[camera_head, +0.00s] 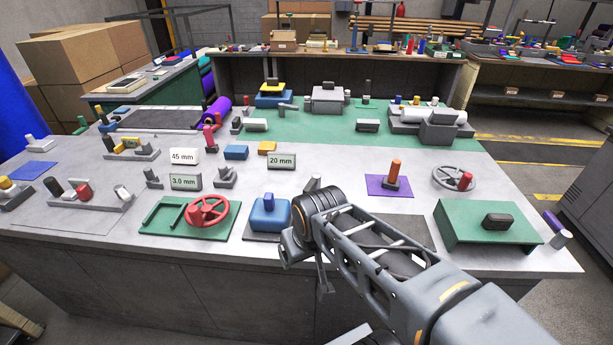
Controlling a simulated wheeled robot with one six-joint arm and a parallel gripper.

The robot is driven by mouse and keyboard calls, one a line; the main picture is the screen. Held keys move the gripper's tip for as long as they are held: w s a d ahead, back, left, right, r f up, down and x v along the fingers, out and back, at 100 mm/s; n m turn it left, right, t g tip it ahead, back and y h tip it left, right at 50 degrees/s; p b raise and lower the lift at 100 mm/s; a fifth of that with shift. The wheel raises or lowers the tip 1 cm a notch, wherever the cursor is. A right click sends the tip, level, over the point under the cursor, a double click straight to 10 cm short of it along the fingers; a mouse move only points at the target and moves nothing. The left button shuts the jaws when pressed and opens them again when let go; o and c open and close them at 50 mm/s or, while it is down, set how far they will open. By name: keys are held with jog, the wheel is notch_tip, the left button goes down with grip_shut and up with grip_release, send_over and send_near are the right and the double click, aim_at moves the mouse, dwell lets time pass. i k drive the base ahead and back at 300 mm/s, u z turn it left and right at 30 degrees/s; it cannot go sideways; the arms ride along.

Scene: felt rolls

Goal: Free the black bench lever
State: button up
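I cannot tell for certain which part is the black bench lever. A dark knob-like block (496,221) sits on a green box (462,236) at the right front of the bench. A short dark upright handle (55,187) stands in a grey rack at the left front. My arm reaches in from the lower right. My gripper (308,268) is at the bench's front edge, just right of a blue block (269,213), apart from both dark parts. Its fingers are small and partly hidden, so their opening is unclear.
A red handwheel (207,211) on a green plate, an orange handle (393,173) on a purple pad, and a grey wheel (454,178) stand on the bench (330,157). Purple rolls (217,109) lie behind. Bare grey surface shows between the fixtures.

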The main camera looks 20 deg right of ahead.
aim_at(315, 182)
jog(key=z, duration=0.05)
jog(key=k, duration=1.1)
jog(key=u, duration=0.85)
jog(key=i, duration=0.8)
jog(key=z, duration=0.6)
jog(key=i, duration=0.75)
jog(key=z, duration=0.8)
